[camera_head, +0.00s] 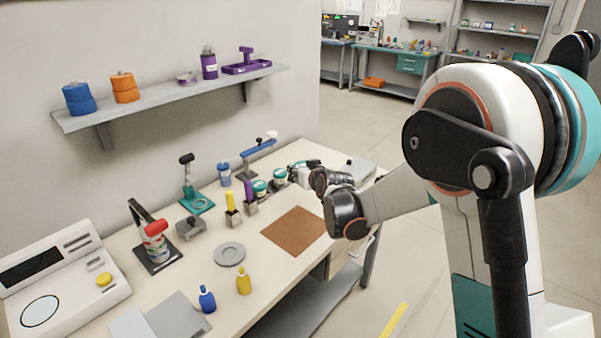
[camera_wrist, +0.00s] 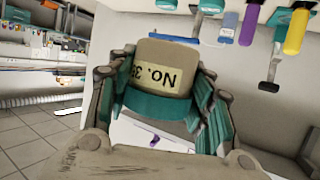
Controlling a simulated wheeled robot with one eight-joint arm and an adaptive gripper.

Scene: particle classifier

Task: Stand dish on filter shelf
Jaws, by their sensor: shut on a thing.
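A round beige dish with a teal band and a label reading "No. 3" (camera_wrist: 165,68) is between the fingers of my gripper (camera_wrist: 160,90) in the wrist view. The fingers are shut on its sides. In the head view my gripper (camera_head: 297,174) is over the back right of the bench, and the held dish (camera_head: 279,178) shows at its tip.
Yellow (camera_head: 231,202) and purple-handled tools stand near my gripper. A brown mat (camera_head: 294,231) lies clear on the bench.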

